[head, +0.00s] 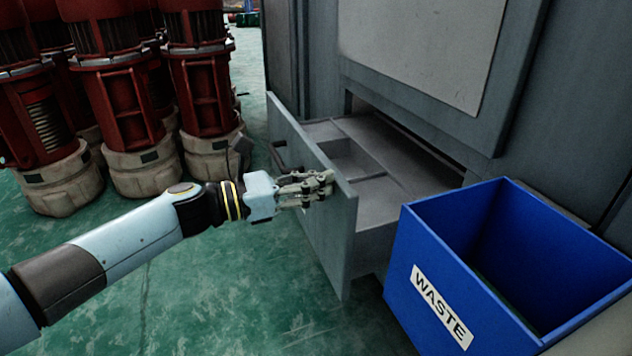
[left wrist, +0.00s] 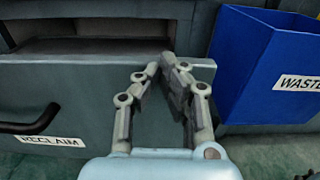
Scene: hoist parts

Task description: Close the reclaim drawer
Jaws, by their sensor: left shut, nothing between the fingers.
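The reclaim drawer (head: 335,205) is grey and stands pulled out of the grey cabinet in the head view. Its inside shows compartments, and they look empty. In the left wrist view its front (left wrist: 85,85) carries a RECLAIM label (left wrist: 48,141) and a dark handle (left wrist: 32,122). My left gripper (head: 328,184) is shut and empty at the drawer front, right of the handle. Its fingertips (left wrist: 170,62) overlap the front's upper part; I cannot tell whether they touch it. My right gripper is not in view.
A blue WASTE bin (head: 440,300) stands close to the right of the drawer. The grey cabinet (head: 545,130) rises behind both. Several red machines on pale bases (head: 145,172) stand at the left. Green floor (head: 225,290) is clear in front of the drawer.

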